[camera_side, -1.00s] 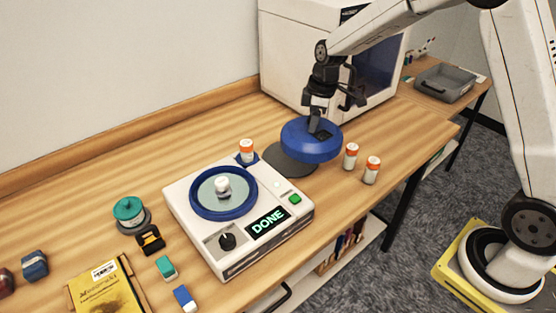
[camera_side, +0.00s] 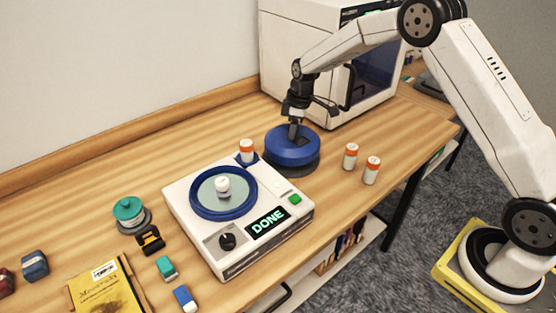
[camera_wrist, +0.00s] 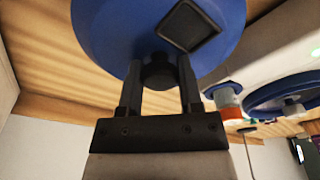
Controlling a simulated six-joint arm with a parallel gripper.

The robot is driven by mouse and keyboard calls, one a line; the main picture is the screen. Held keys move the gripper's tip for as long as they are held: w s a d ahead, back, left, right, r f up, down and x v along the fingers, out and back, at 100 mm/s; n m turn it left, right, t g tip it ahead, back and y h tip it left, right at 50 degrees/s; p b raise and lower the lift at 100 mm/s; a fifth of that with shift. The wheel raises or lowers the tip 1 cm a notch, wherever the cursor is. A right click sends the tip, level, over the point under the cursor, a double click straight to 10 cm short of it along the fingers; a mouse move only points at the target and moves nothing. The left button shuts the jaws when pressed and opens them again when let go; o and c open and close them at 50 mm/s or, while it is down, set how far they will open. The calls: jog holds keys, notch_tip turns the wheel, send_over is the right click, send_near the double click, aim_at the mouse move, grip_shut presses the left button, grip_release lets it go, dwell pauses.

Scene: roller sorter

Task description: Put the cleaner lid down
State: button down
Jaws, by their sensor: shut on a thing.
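My gripper (camera_side: 295,130) points down and is shut on the lid's handle. In the wrist view the lid (camera_wrist: 130,40) fills the top, with the fingers (camera_wrist: 158,85) closed on a dark knob. The cleaner (camera_side: 240,215) is a white box with an open blue-rimmed bowl, a white piece inside and a display reading DONE.
An orange-capped bottle (camera_side: 247,152) stands in a blue holder close left of the lid. Two more bottles (camera_side: 351,157) (camera_side: 371,171) stand to its right. A white boxy machine (camera_side: 300,55) is behind. Small blocks, a teal spool (camera_side: 128,211) and a yellow packet (camera_side: 108,290) lie at left.

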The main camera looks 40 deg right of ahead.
aim_at(298, 135)
jog(key=shift+f, duration=0.1)
jog(key=shift+w+f, duration=0.25)
jog(key=shift+f, duration=1.5)
jog(key=shift+f, duration=0.15)
jog(key=shift+c, duration=1.3)
grip_release()
notch_tip(298, 135, up, 12)
jog(key=s+d, duration=0.1)
jog(key=shift+s+d, duration=0.15)
jog(key=shift+s, duration=0.1)
